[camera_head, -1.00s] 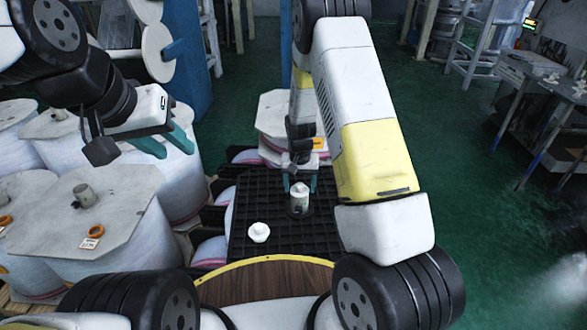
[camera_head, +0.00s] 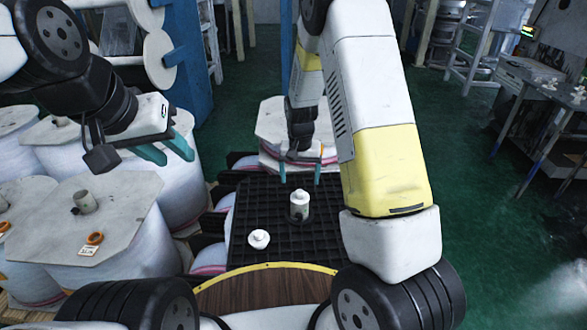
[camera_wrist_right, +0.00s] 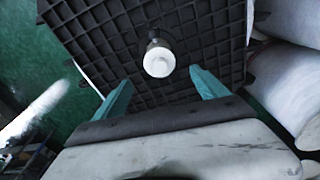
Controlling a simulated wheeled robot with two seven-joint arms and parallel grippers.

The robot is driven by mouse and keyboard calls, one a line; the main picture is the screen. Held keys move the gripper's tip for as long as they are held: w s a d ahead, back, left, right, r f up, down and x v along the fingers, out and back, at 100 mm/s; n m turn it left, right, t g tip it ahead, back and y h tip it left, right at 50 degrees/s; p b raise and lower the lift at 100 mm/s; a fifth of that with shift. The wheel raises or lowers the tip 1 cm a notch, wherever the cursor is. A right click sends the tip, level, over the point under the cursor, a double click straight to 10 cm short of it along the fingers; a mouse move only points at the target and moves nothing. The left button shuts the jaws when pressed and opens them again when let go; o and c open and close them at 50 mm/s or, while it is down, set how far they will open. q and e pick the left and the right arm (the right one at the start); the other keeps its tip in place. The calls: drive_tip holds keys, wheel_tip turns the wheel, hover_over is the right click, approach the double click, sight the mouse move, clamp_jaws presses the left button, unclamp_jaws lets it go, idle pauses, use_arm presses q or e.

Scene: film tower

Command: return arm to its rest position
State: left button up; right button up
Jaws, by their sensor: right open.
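My right gripper (camera_head: 300,172) is open and empty, its two teal fingers apart above the far part of the black grid pallet (camera_head: 270,215). In the right wrist view its fingers (camera_wrist_right: 160,95) stand wide apart, with a white cylindrical piece (camera_wrist_right: 159,60) on the pallet beyond them. That white piece also shows in the head view (camera_head: 299,205), standing upright, apart from the gripper. A lower white piece (camera_head: 259,239) stands on the pallet to its left. My left gripper (camera_head: 168,150) hangs at the upper left, its teal fingers apart and nothing between them.
Large wrapped film rolls with pale octagonal boards (camera_head: 80,225) stand on the left. Another board-topped roll (camera_head: 272,120) is behind the pallet. A blue post (camera_head: 192,75) rises at the back left. A work table (camera_head: 540,90) stands at the right. Green floor (camera_head: 490,220) is free between.

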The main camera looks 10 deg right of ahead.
drive_tip(key=s+r+t+y, duration=0.1)
drive_tip(key=s+r, duration=0.3)
drive_tip(key=r, duration=0.3)
drive_tip(key=s+d+r+n+t, duration=0.1)
drive_tip(key=s+r, duration=0.2)
drive_tip(key=r, duration=0.4)
drive_tip(key=s+r+y, duration=0.1)
drive_tip(key=s+r, duration=0.3)
drive_tip(key=r, duration=0.3)
drive_tip(key=s+r+n+t, duration=0.1)
drive_tip(key=s+r, duration=0.2)
drive_tip(key=s, duration=0.4)
drive_tip(key=s+d+r+t, duration=0.1)
drive_tip(key=s+r, duration=0.3)
drive_tip(key=s, duration=0.4)
drive_tip(key=shift+d+r+n+t, duration=0.15)
drive_tip(key=shift+r+n+t, duration=0.15)
drive_tip(key=shift+n+t, duration=0.1)
drive_tip(key=shift+c, duration=0.2)
